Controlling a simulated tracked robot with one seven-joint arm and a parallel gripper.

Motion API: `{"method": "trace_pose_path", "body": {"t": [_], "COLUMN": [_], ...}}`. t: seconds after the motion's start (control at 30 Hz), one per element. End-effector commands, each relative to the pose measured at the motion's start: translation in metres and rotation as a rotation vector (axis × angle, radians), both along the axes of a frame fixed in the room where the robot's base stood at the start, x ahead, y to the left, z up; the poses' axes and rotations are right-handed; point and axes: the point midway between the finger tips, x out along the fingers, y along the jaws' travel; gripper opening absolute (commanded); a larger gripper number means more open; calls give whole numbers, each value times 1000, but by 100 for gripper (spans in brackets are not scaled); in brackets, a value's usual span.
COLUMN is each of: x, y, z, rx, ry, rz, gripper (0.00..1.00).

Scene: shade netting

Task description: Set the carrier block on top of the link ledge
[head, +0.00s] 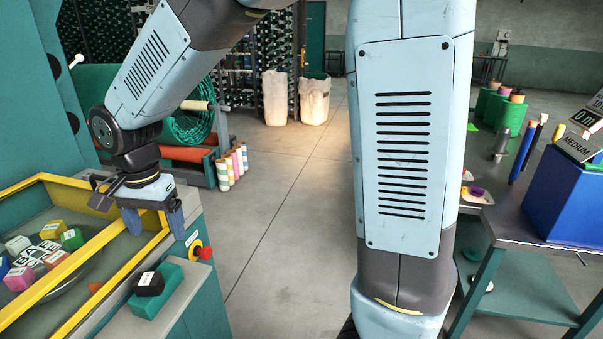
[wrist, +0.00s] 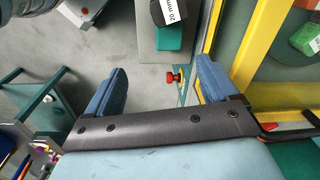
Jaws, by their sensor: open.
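A black block with a white label on top (head: 150,284), likely the carrier block, rests on a green ledge (head: 176,297), likely the link ledge, on the grey top beside the yellow-framed bin. In the wrist view the black block (wrist: 170,12) is cut by the top edge, its label reading "20 mm", with the green ledge (wrist: 168,38) below it. My gripper (head: 157,227) is open, fingers pointing down, above and apart from the block. Its two blue fingers (wrist: 163,80) also show in the wrist view with nothing between them.
A yellow-framed bin (head: 62,270) holds several coloured labelled blocks. A red knob (head: 206,253) stands out beside the ledge's surface. A bench with a blue box (head: 566,195) is at the right. The floor between is clear.

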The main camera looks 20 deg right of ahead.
Motion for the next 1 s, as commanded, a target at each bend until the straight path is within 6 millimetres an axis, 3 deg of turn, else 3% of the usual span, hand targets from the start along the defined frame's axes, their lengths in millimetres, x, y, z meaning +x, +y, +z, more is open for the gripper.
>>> {"method": "trace_pose_path", "body": {"t": [0.1,0.27,0.6,0.8,1.0], "x": [1,-7,-50,-85,-111], "y": [-43,-97,-197,-242,-266], "z": [27,56,98,110,114], "rx": [18,22,-24,-82,-136], "ry": [-57,-134,-296,-382,-434], "rz": [46,127,291,385,453], "gripper": [87,87,87,87,87]}}
